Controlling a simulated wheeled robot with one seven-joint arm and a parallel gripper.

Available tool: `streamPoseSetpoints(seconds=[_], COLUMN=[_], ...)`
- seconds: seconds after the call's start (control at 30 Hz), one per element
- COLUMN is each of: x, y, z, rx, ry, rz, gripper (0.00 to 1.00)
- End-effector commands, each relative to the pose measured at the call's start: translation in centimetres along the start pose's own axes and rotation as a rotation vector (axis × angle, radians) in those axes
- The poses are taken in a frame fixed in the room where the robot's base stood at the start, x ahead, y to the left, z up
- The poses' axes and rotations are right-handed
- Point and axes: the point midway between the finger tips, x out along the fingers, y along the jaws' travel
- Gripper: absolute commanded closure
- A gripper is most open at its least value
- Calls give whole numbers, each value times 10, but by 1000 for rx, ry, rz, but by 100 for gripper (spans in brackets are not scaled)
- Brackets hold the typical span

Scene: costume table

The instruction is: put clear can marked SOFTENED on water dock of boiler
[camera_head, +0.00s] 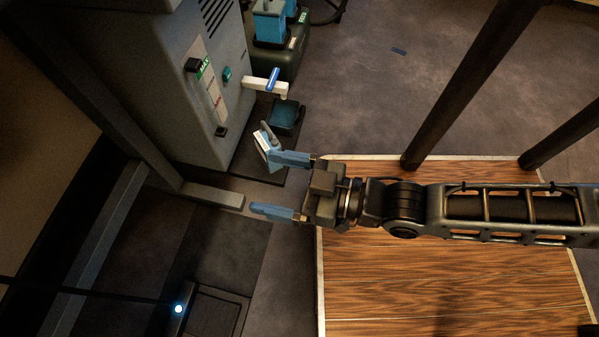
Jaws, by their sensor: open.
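The boiler (180,90) is a tall grey cabinet at the upper left, with a white tap with a blue lever (270,82) on its right side. A dark plate (262,170) lies at its foot and may be the water dock. A bluish see-through block (286,117) sits on it below the tap; I cannot tell whether it is a can. My gripper (262,183) is open, its blue fingers pointing left, with nothing visible between them. A small blue and white piece (264,141) shows just beyond the upper fingertip; whether they touch is unclear. No SOFTENED marking is readable.
A dark green unit with blue containers (270,25) stands behind the boiler. A wood-topped table (440,285) lies under my arm. Grey frame bars (212,196) run at the left. A dark flat pad (213,312) is on the floor below. Dark posts (470,80) stand at the right.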

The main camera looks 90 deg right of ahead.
Motion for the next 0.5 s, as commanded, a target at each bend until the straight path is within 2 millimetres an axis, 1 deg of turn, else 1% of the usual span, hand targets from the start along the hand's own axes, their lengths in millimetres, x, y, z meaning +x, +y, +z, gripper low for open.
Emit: streamPoseSetpoints(seconds=[0.03,0.1,0.23,0.37,0.5], x=[-14,-28,-45,-52,-53], y=[-7,-14,-21,-24,-25], z=[-16,-35,-62,-76,-79], rx=[-11,-25,-49,-62,-65], ry=[-36,-81,-142,-171,-178], rz=[-59,-122,-208,-248,-256], gripper=[9,9,9,9,9])
